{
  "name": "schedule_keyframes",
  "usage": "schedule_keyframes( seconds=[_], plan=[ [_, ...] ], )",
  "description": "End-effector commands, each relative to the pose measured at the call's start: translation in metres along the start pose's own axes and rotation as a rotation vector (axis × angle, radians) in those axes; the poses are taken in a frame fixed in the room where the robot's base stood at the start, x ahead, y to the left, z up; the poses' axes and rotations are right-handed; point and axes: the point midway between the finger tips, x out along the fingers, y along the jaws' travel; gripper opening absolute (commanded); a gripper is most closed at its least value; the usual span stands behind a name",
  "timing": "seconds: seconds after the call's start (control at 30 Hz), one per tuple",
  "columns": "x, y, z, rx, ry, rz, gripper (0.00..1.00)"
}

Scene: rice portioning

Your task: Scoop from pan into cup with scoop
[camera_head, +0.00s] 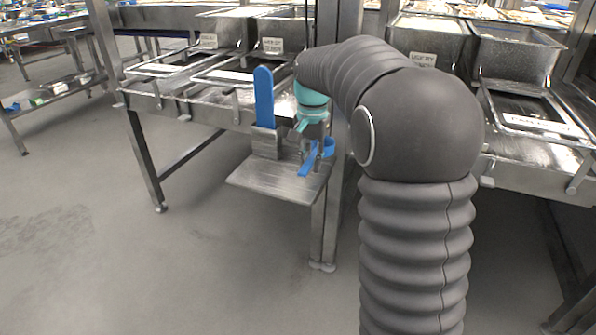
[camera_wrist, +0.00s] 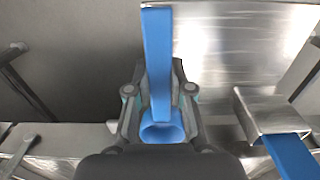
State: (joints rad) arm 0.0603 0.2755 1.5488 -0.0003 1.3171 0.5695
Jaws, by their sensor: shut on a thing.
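My gripper (camera_head: 314,152) is above a small steel shelf, shut on a blue scoop (camera_head: 307,166). In the wrist view the scoop's long flat handle (camera_wrist: 157,50) runs up between the fingers of my gripper (camera_wrist: 160,90). The scoop's round bowl (camera_wrist: 162,131) is close to the gripper body. I cannot tell whether the scoop touches the shelf. Steel pans stand at the back of the counters, one at the upper left (camera_head: 227,30) and one at the right (camera_head: 515,55). I cannot make out a cup.
The steel shelf (camera_head: 262,182) juts out from the counter. A metal holder (camera_head: 266,143) on it holds an upright blue paddle (camera_head: 264,92); both are right of my gripper in the wrist view. Steel posts and counter legs stand close by. The grey floor (camera_head: 150,270) in front is clear.

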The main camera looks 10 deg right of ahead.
Motion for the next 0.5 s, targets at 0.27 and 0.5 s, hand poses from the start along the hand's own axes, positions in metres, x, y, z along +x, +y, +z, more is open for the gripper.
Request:
schedule_keyframes(
  seconds=[0.27, 0.5],
  plan=[
    [-0.035, 0.054, -0.017, 0.003, 0.002, -0.001, 0.00],
    [-0.050, 0.078, -0.024, 0.000, 0.000, 0.000, 0.00]
  ],
)
